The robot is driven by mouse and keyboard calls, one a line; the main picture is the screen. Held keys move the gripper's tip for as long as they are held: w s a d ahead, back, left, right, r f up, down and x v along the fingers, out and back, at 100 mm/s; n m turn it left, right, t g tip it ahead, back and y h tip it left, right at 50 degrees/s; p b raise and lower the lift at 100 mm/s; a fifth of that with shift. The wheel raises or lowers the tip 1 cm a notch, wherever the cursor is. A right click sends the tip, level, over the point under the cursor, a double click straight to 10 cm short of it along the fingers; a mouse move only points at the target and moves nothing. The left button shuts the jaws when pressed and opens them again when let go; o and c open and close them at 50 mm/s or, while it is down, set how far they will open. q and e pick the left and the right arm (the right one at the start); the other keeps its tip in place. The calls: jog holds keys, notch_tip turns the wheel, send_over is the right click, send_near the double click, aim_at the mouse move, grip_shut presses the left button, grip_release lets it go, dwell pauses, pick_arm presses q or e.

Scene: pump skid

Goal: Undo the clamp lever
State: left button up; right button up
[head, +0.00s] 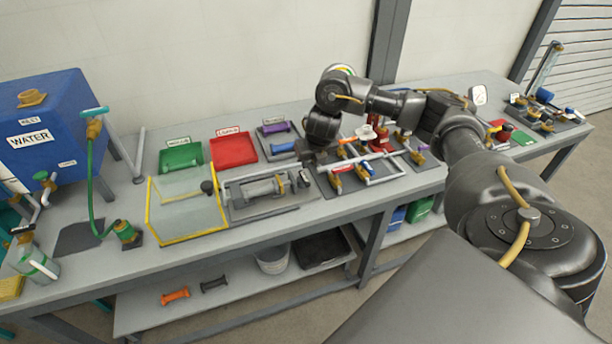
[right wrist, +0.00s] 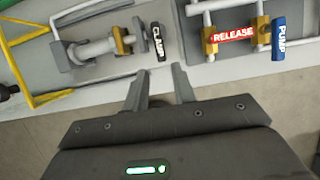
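The clamp lever (right wrist: 157,43) is a black handle with white "CLAMP" lettering in the right wrist view. It sits at the end of a grey cylindrical clamp fixture (right wrist: 97,47) with brass-coloured blocks. In the head view the fixture (head: 262,188) lies on the bench, on a grey plate. My right gripper (right wrist: 161,84) has its two fingers apart with nothing between them. The lever is just ahead of the fingertips, apart from them in the picture. In the head view my right gripper (head: 318,157) is by the right end of the fixture. My left gripper is not seen.
Pipework with a red "RELEASE" tag (right wrist: 233,34) and a blue "PUMP" handle (right wrist: 279,39) stands close to the right of the lever. A yellow-edged clear guard (head: 188,215) is left of the fixture. Green (head: 181,157) and red (head: 233,150) trays lie behind.

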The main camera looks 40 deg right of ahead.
aim_at(305, 178)
jog(key=b+x, duration=0.3)
jog(key=x, duration=0.5)
jog(key=shift+a+f+b, duration=0.1)
jog(key=shift+f+b, duration=0.15)
jog(key=shift+b, duration=0.05)
jog(key=shift+w+f, duration=0.2)
jog(key=shift+f, duration=0.05)
jog(key=shift+x, duration=0.9)
grip_shut()
